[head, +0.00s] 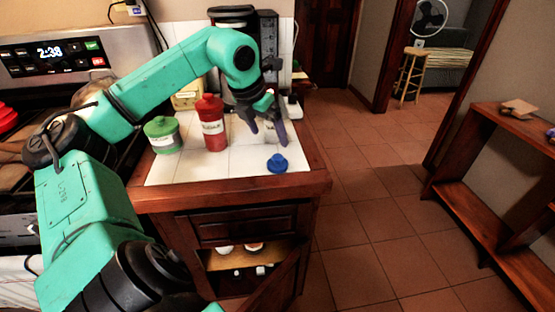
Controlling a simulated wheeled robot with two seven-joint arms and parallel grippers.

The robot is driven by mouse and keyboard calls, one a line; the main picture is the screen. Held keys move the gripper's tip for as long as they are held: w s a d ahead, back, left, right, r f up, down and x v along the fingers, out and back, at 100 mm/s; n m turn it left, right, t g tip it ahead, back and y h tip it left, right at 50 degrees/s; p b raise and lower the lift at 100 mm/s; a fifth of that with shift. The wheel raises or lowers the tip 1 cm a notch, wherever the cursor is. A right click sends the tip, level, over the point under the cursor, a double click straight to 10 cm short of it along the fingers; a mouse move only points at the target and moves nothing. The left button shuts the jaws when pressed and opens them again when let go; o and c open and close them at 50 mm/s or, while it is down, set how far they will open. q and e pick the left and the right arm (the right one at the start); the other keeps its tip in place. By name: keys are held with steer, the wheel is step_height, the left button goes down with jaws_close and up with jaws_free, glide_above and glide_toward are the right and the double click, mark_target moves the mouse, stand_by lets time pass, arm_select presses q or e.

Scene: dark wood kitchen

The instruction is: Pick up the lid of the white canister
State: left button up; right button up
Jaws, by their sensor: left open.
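My left gripper (267,139) is over the white tiled counter, its dark fingers spread and pointing down. A pale shape with a dark mark, seemingly the white canister (269,129), shows between the fingers. The fingers cover much of it, and its lid cannot be made out clearly. I cannot tell whether the fingers touch it. My right gripper is not in view.
A red canister (211,124) and a green canister (163,135) stand left of my gripper. A small blue object (277,163) sits in front of it. A dark coffee machine (235,17) is behind. The tiles (214,168) at the front are clear.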

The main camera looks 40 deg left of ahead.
mark_target(278, 156)
arm_select(q)
steer(key=p+x, duration=0.2)
steer(key=x, duration=0.8)
steer(key=shift+d+f, duration=0.15)
steer(key=shift+f, duration=0.3)
steer(key=c, duration=1.2)
steer(key=shift+c, duration=0.2)
